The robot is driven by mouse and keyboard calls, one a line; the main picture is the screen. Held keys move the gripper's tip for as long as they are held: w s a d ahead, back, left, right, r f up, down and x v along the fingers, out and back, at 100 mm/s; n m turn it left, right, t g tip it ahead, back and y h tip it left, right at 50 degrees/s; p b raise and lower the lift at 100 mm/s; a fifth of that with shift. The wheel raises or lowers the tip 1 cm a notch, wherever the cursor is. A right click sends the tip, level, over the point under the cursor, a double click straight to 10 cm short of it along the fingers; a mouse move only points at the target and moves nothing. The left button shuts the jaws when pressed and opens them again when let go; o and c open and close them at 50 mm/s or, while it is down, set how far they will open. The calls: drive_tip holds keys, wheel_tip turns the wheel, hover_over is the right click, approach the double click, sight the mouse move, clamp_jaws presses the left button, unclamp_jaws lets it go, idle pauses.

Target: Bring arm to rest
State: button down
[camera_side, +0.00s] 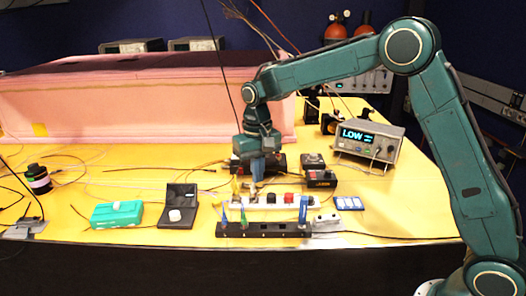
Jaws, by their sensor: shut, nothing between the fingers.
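My teal arm reaches in from the right side of the picture and bends down over the middle of the yellow table (120,220). My gripper (256,186) points down and is shut with nothing in it. It hangs over the white power strip (270,202), near its left part. The picture is too small to tell whether the fingertips touch anything there. Part of a black device behind is hidden by my wrist.
A black holder (264,230) with upright coloured tools stands in front. A teal box (117,214) and a black scale (178,214) lie left. A grey instrument reading LOW (367,143) stands right. A pink foam enclosure (110,105) fills the back. Loose cables cross the left table.

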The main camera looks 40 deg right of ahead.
drive_tip(key=s+d+r+n+t, duration=0.1)
drive_tip(key=s+d+r+t, duration=0.15)
drive_tip(key=s+r, duration=1.1)
drive_tip(key=s+d+f+n+t, duration=0.1)
drive_tip(key=s+f+n+t, duration=0.1)
drive_tip(key=s, duration=1.6)
drive_tip(key=shift+s+d+f+t, duration=0.15)
drive_tip(key=shift+s+f+t, duration=0.05)
drive_tip(key=shift+f+t, duration=0.35)
